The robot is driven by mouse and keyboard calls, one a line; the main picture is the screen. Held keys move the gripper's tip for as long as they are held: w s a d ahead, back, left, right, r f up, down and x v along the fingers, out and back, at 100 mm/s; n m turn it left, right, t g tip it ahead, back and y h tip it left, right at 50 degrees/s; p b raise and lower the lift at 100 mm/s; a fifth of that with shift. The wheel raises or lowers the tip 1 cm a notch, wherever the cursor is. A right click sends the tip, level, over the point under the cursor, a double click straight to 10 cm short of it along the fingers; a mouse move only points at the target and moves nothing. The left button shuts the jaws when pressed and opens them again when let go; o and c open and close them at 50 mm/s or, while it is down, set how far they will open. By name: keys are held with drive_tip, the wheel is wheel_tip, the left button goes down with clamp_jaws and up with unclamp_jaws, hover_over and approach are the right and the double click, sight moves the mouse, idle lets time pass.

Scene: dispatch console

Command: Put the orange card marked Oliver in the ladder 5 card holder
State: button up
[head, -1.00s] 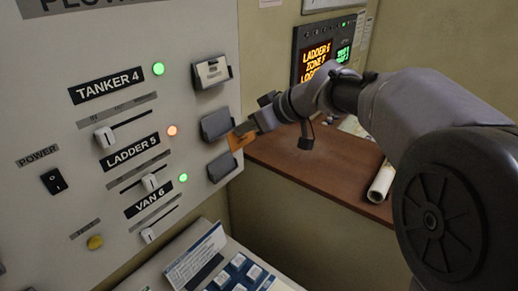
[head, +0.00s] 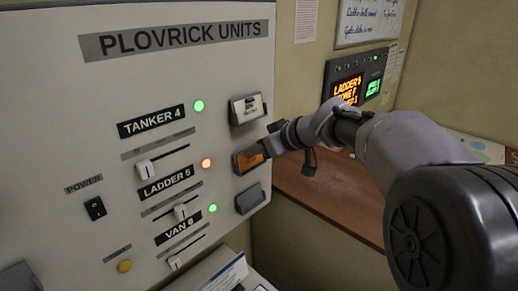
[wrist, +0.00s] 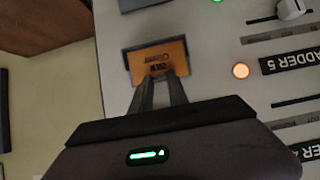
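The orange card (head: 249,160) is at the ladder 5 card holder (head: 237,165), the middle grey holder on the panel. In the wrist view the card (wrist: 157,56) lies within the grey outline of the holder (wrist: 128,70), with dark writing partly hidden by my fingers. How deep it sits I cannot tell. My gripper (head: 270,150) reaches in from the right. In the wrist view its two fingers (wrist: 160,80) are close together on the card's near edge and appear shut on it.
The tanker 4 holder (head: 248,109) above contains a white card. The van 6 holder (head: 250,199) below looks empty. Sliders and lit lamps are left of the holders. A brown desk (head: 335,200) lies beneath my arm.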

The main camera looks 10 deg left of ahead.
drive_tip(key=o, duration=0.5)
drive_tip(key=shift+o, duration=0.2)
drive_tip(key=v, duration=1.7)
drive_tip(key=shift+b, duration=0.3)
drive_tip(key=shift+d+r, duration=0.1)
drive_tip(key=shift+d, duration=0.05)
